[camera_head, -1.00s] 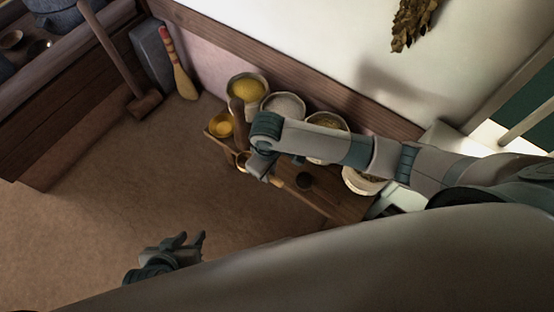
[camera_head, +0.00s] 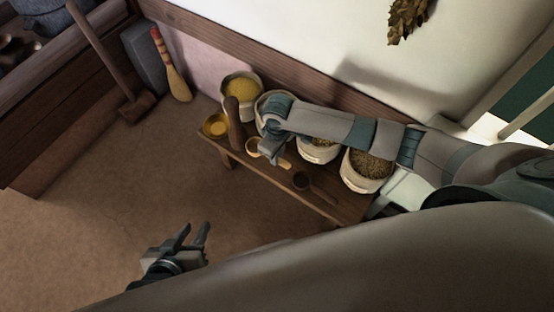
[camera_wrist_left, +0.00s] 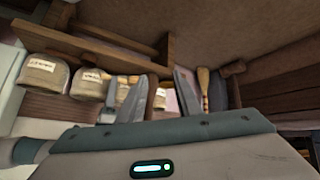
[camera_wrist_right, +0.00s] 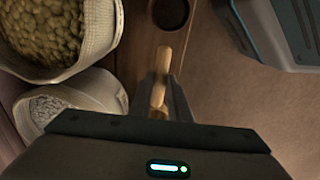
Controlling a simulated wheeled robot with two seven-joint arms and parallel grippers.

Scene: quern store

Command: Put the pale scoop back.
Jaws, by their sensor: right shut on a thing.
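The pale scoop (camera_head: 285,163) is at the low bench (camera_head: 345,208), its bowl beside the brown pestle-like piece (camera_head: 233,128). My right gripper (camera_head: 268,153) is shut on it. In the right wrist view its pale handle (camera_wrist_right: 161,72) lies between the fingertips (camera_wrist_right: 164,95); the bowl is mostly hidden there. I cannot tell whether the scoop touches the bench. A dark scoop (camera_head: 302,180) lies on the bench to the right. My left gripper (camera_head: 190,243) is open and empty over the floor, away from the bench.
A yellow-filled bowl (camera_head: 215,125) sits at the bench's left end. Floor is clear.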

